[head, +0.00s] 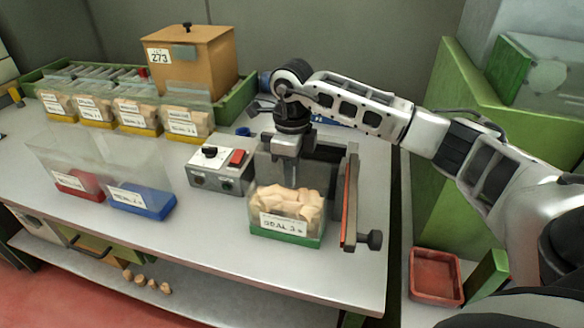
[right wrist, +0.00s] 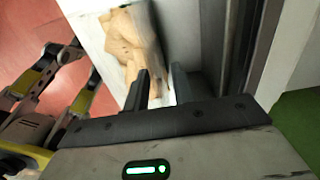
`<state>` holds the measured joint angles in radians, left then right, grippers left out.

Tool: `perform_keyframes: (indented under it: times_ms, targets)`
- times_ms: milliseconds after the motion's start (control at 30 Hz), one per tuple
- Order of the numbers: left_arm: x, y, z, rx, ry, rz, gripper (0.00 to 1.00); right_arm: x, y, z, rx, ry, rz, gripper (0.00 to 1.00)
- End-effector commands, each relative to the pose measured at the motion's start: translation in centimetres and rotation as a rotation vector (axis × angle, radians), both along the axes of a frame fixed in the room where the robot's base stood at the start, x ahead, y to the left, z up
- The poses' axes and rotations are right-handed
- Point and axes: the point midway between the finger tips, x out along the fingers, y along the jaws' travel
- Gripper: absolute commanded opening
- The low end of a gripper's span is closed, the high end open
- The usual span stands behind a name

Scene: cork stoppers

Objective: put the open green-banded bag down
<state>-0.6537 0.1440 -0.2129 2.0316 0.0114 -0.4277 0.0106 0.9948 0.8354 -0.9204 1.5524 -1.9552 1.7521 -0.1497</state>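The green-banded bag (head: 287,238) stands upright at the front right of the table, filled with corks. Its label faces the front and reads like "SEAL 3". Its corks also show at the top of the right wrist view (right wrist: 132,40). My right gripper (head: 287,155) points down just behind and above the corks. In the right wrist view its two dark fingertips (right wrist: 160,85) are close together with a narrow pale gap. Whether clear film lies between them is not clear. I cannot tell whether the bag's base touches the table.
A sealer with an orange-edged bar (head: 349,205) stands close to the bag's right. A control box (head: 222,170) is to its left. Clear bags with red (head: 80,186) and blue (head: 142,202) bands stand further left. Yellow-banded bags (head: 137,117) line the back. Table is clear in front.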

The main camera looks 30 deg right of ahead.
Motion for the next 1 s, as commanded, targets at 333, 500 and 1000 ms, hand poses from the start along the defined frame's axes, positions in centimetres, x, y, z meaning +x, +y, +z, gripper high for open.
perform_keyframes:
  times_ms: [333,500,1000]
  targets:
    - [-0.3,0.0,-0.3,-0.001,0.003,0.000,0.00,0.1,0.0,3.1,0.000,-0.006,0.001,0.25]
    - [-0.6,-0.1,-0.9,-0.001,0.015,-0.001,0.00,0.1,0.0,6.9,0.000,-0.006,-0.001,0.25]
    - [-0.5,-0.1,-0.7,-0.002,0.011,-0.006,0.00,0.0,0.0,12.4,0.000,0.000,0.000,0.25]
